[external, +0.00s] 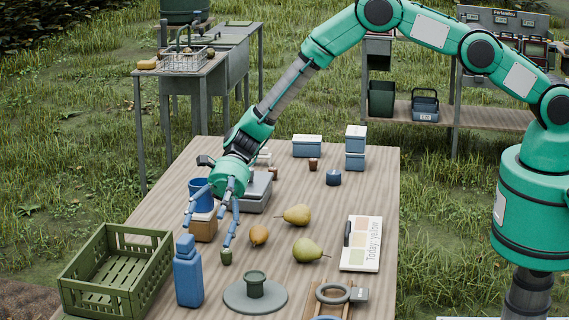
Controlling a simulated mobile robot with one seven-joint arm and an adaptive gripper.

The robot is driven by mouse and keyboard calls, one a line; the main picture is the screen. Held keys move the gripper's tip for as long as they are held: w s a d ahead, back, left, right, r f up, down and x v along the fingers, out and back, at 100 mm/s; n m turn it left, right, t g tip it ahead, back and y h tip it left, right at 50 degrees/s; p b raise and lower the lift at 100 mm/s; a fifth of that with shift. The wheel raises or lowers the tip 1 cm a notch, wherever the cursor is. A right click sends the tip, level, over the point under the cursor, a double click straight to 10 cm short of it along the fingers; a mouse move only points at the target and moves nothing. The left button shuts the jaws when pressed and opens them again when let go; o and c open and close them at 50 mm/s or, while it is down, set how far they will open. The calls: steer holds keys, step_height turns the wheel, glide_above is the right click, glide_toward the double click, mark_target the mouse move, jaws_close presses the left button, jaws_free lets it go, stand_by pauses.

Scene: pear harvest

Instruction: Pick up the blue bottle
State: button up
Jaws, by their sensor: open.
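The blue bottle (188,276) stands upright on the wooden table, close to the right side of the green crate. Its narrower capped neck points up. My gripper (212,226) hangs from the green arm above the table, behind and above the bottle. Its fingers point down and are spread apart, with nothing between them that I can make out. The fingers look apart from the bottle, though the exact depth gap is hard to tell.
A slatted green crate (88,262) sits left of the bottle. Right of it are a grey round plate (236,300) with a green piece, a small green object (226,258) and several pears (307,250). A blue cup (200,194) and a grey scale (256,196) stand behind.

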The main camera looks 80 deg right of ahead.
steer(key=shift+w+a+f+m, duration=0.1)
steer(key=shift+w+f+m, duration=0.05)
steer(key=shift+f, duration=0.35)
steer(key=shift+w+a+f+m, duration=0.1)
steer(key=shift+f+m, duration=0.05)
steer(key=shift+f, duration=0.3)
steer(key=shift+a, duration=0.1)
glide_toward(189, 286)
steer(key=shift+x, duration=0.9)
steer(key=shift+s+f, duration=0.1)
steer(key=shift+f, duration=0.05)
steer(key=shift+b+x, duration=0.35)
steer(key=shift+x, duration=2.2)
steer(key=c, duration=1.7)
